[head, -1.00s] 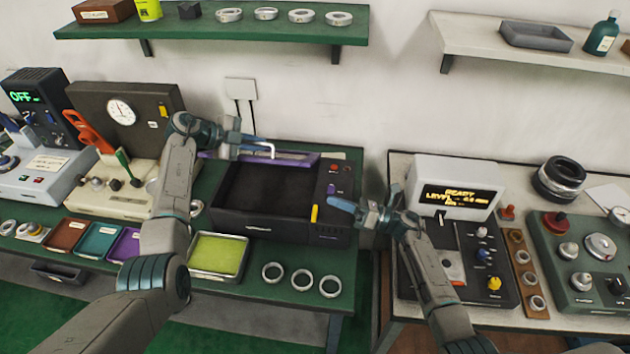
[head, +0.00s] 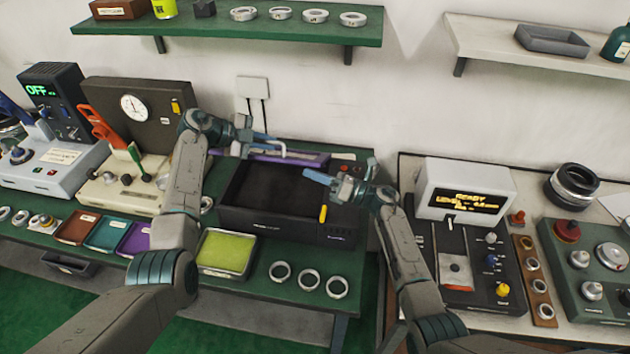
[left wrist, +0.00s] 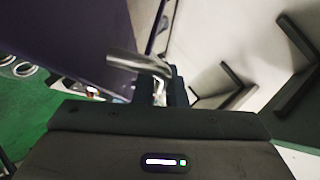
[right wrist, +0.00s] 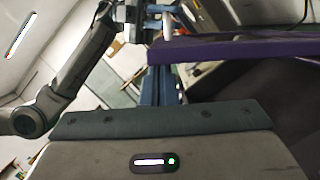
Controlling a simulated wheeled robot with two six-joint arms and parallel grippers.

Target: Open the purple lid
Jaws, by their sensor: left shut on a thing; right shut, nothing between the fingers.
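The purple lid (head: 312,158) stands raised along the back edge of the black box (head: 290,219), whose dark inside is exposed. In the left wrist view the lid (left wrist: 85,38) is a large dark purple panel, and in the right wrist view it is a purple edge (right wrist: 240,47). My left gripper (head: 270,143) is shut on the lid's metal handle (left wrist: 140,62), behind the box. My right gripper (head: 310,175) is shut and empty, above the right part of the box, its fingertips pointing left toward the lid. Whether it touches the lid I cannot tell.
A yellow-green tray (head: 226,252) and several metal rings (head: 309,280) lie in front of the box. A gauge machine (head: 135,110) stands to the left. A display unit (head: 466,190) stands on the right table. A shelf (head: 230,29) hangs above.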

